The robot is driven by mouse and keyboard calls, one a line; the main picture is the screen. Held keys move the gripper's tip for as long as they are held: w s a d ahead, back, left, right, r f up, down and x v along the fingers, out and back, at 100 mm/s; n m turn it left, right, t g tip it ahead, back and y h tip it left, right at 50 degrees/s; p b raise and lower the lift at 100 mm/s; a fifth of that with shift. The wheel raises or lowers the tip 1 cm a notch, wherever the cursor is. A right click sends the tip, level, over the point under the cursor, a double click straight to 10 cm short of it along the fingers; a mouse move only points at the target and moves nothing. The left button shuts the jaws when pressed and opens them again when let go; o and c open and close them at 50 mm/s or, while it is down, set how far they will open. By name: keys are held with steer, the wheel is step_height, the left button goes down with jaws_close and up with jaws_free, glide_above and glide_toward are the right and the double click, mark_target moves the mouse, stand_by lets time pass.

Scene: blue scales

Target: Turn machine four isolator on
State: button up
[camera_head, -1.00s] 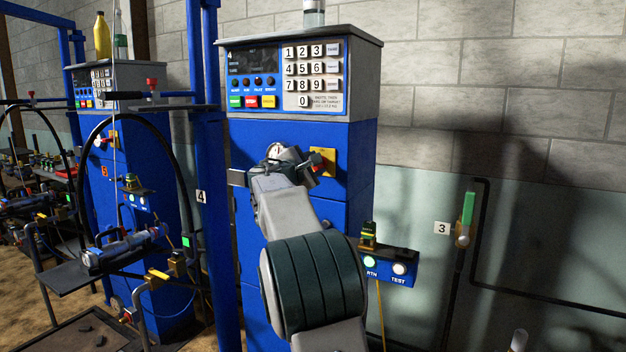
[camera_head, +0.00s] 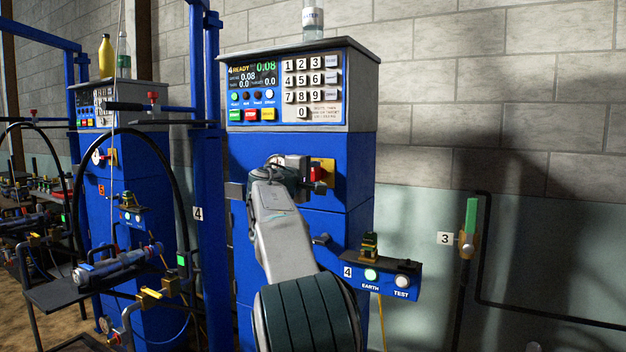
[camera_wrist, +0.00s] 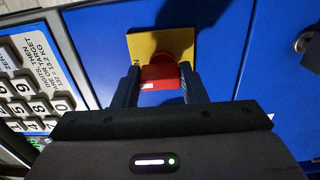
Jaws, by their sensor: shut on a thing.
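Machine four (camera_head: 350,222) is a blue cabinet with a grey head and a keypad. Its display (camera_head: 252,74) is lit and reads "4 READY" with green figures. The isolator is a red knob (camera_head: 317,174) on a yellow plate (camera_head: 329,166) on the cabinet front. In the wrist view the red knob (camera_wrist: 159,75) sits between my gripper's two fingers, in front of the yellow plate (camera_wrist: 176,43). My gripper (camera_wrist: 159,88) is shut on the knob. In the head view my gripper (camera_head: 312,180) reaches the knob from the left, and my wrist hides part of the cabinet front.
A small blue box (camera_head: 385,279) with EARTH and TEST buttons juts out at the cabinet's lower right. A green-handled valve (camera_head: 469,225) stands on the right wall by label 3. Another blue machine (camera_head: 125,210) with hoses and a black shelf is on the left.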

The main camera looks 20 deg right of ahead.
steer(key=shift+f, duration=0.1)
stand_by(0.3)
steer(key=o, duration=1)
steer(key=b+v, duration=0.2)
steer(key=v, duration=1.1)
steer(key=shift+s+a, duration=0.25)
